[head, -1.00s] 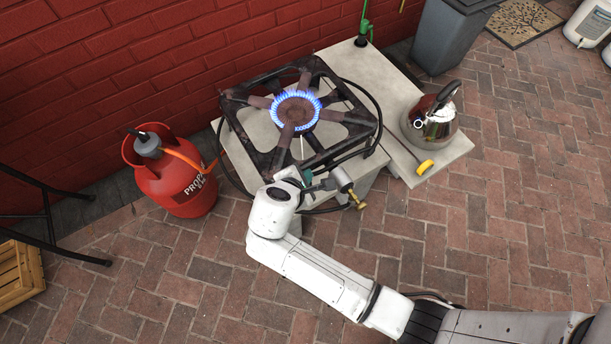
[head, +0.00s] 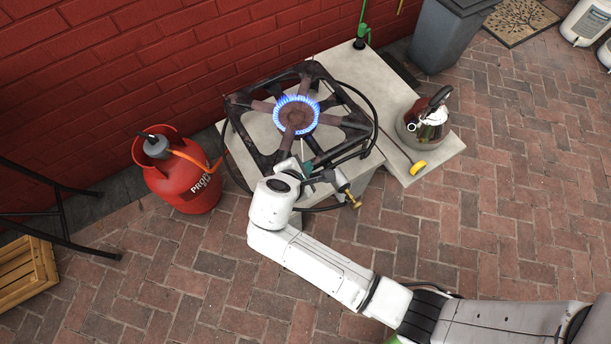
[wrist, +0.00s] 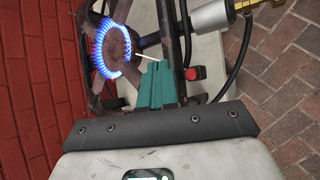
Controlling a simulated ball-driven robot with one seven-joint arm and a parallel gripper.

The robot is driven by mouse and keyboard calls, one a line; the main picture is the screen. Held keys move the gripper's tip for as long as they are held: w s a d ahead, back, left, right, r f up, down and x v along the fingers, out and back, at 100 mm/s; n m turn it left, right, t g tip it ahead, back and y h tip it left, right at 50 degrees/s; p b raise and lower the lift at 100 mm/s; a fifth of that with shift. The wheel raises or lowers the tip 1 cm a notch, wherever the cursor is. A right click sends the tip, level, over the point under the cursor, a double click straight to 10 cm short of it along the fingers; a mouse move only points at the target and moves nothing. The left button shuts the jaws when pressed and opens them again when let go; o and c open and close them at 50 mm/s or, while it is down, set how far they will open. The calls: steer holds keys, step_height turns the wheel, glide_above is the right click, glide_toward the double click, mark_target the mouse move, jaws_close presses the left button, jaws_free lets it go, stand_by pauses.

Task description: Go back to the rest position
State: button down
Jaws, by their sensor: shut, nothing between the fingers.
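My gripper (head: 307,168) is at the near front edge of the burner stand in the head view. In the wrist view its green fingers (wrist: 157,87) are closed together with nothing between them. The gas burner (head: 297,115) is lit with a ring of blue flame, which also shows in the wrist view (wrist: 110,48). A red knob or button (wrist: 193,74) sits just right of the fingertips in the wrist view. A brass-ended gas fitting (head: 346,188) is close to the right of my gripper.
A red propane cylinder (head: 184,178) stands left of the stand. A steel kettle (head: 424,122) and a yellow-headed tool (head: 418,167) are on the slab to the right. A wooden crate (head: 25,272) is at lower left. Brick paving at right is open.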

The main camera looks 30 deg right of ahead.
stand_by(0.4)
steer(key=s+d+r+m+g+y+p, duration=0.1)
steer(key=s+d+r+m+y, duration=0.1)
steer(key=s+m, duration=0.3)
steer(key=s+d+r+m+g+y+p, duration=0.2)
steer(key=s+m, duration=0.4)
steer(key=s, duration=0.4)
steer(key=s+d+r+m+g+y+p, duration=0.1)
steer(key=s+d+r+m+y+p, duration=0.1)
steer(key=s, duration=0.5)
step_height(320, 180, up, 3)
steer(key=d+m+y, duration=0.1)
steer(key=d+m, duration=0.1)
steer(key=m, duration=0.1)
steer(key=shift+s+d+m, duration=0.2)
steer(key=shift+d+m, duration=0.05)
steer(key=shift+m, duration=0.05)
